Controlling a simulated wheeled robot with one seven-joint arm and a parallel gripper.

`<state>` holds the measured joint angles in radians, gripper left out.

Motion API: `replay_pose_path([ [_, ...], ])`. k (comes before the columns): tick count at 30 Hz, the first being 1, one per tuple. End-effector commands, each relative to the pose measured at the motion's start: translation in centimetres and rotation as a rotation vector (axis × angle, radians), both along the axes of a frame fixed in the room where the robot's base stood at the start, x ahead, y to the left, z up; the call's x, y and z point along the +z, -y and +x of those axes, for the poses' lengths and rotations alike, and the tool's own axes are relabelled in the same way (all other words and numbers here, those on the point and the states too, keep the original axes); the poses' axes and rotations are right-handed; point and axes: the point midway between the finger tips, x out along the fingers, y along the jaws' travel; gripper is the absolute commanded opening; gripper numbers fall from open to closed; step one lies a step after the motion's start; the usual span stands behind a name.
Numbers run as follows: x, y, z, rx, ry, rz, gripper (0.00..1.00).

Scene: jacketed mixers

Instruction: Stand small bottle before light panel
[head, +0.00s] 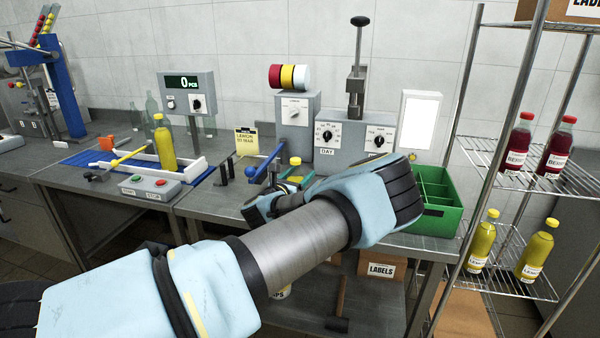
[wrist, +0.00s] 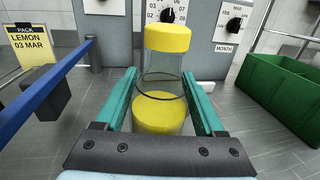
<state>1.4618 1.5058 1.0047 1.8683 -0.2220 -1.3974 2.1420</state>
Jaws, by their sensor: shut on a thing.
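The small bottle (wrist: 162,62) is clear, with a yellow cap and yellow liquid in its lower part. It is upright between the teal fingers of my gripper (wrist: 158,80), which is shut on its sides. In the head view the bottle's yellow cap (head: 295,161) shows in front of the dial unit, and my arm hides much of my gripper. I cannot tell whether the bottle's base touches the counter. The light panel (head: 422,113) is a bright white upright rectangle on the back of the counter, to the right of the bottle and behind my arm.
The dial unit (head: 350,158) stands close behind the bottle. A green divided crate (head: 440,218) is at the right counter end, in front of the panel. A blue lever (head: 266,162) and a yellow LEMON sign (head: 246,142) are to the left. A wire rack (head: 500,165) holds bottles.

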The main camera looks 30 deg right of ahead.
Motion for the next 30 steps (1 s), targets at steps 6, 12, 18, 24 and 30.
replay_pose_path([
  [6,0.0,0.1,0.0,-0.001,0.002,-0.002,0.0],
  [12,-0.2,0.0,0.0,-0.001,-0.001,-0.001,0.83],
  [18,-0.2,0.0,0.0,-0.001,0.0,-0.001,1.0],
  [24,-0.1,0.1,0.0,-0.001,0.0,-0.001,1.0],
  [30,-0.3,-1.3,-1.0,0.0,-0.001,0.0,1.0],
])
